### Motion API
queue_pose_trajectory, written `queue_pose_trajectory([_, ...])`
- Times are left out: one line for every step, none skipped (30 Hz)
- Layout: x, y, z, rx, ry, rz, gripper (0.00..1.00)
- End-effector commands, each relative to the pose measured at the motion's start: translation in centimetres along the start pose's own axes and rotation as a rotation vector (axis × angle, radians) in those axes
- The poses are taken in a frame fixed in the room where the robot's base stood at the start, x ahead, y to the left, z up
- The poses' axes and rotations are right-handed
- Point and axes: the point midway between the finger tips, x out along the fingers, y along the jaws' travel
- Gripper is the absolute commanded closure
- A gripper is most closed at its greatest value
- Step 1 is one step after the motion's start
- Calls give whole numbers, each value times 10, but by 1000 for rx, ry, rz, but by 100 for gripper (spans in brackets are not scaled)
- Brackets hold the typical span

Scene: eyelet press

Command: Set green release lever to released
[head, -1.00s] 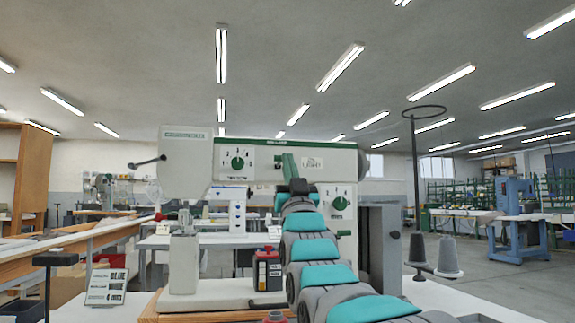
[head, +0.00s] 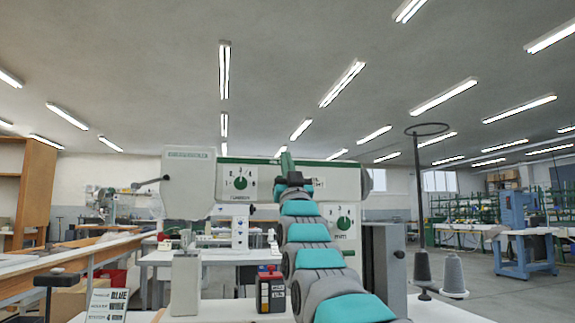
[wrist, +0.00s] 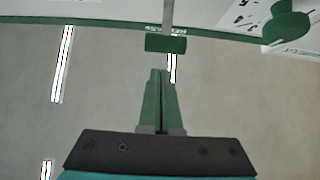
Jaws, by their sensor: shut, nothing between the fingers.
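The green release lever shows in the wrist view as a green crossbar handle (wrist: 166,44) on a grey stem, beside the machine's green stripe with partly readable lettering. My gripper (wrist: 160,72) is shut and empty. Its green fingertips are just below the handle in the wrist view; whether they touch it I cannot tell. In the head view my gripper (head: 286,156) points up in front of the top edge of the white and green eyelet press (head: 190,178). The lever cannot be made out clearly there; my gripper and arm cover part of the press.
A green dial (head: 240,183) is on the press front, with another (head: 343,222) lower right. A black lever (head: 150,183) sticks out left. A red and black box (head: 271,290) stands on the base. A thread stand (head: 423,200) with cones is at right. Space above the press is clear.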

Motion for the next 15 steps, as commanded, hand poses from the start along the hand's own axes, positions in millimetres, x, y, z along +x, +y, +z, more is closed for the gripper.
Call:
queue_pose_trajectory([2, 0, 0, 0, 1, 0, 100])
queue_pose_trajectory([3, 0, 0, 0, 2, 0, 100])
queue_pose_trajectory([3, 0, 1, 0, 1, 0, 100])
queue_pose_trajectory([1, 0, 3, 0, 0, 0, 100])
queue_pose_trajectory([-1, 0, 5, 0, -2, 0, 100])
queue_pose_trajectory([-2, 0, 7, 0, -2, 0, 100])
queue_pose_trajectory([-4, 0, 8, 0, -1, 0, 100])
queue_pose_trajectory([-5, 0, 9, 0, 0, 0, 100])
queue_pose_trajectory([-6, 0, 11, 1, 1, 0, 100])
queue_pose_trajectory([-8, 0, 12, 1, 2, 0, 100])
queue_pose_trajectory([-9, 0, 14, 1, 3, 0, 100])
queue_pose_trajectory([-11, 0, 16, 1, 2, 0, 100])
queue_pose_trajectory([-12, 0, 19, 1, 1, 1, 100])
queue_pose_trajectory([-14, 0, 21, 1, -1, 1, 100])
queue_pose_trajectory([-16, 0, 23, 1, -2, 1, 100])
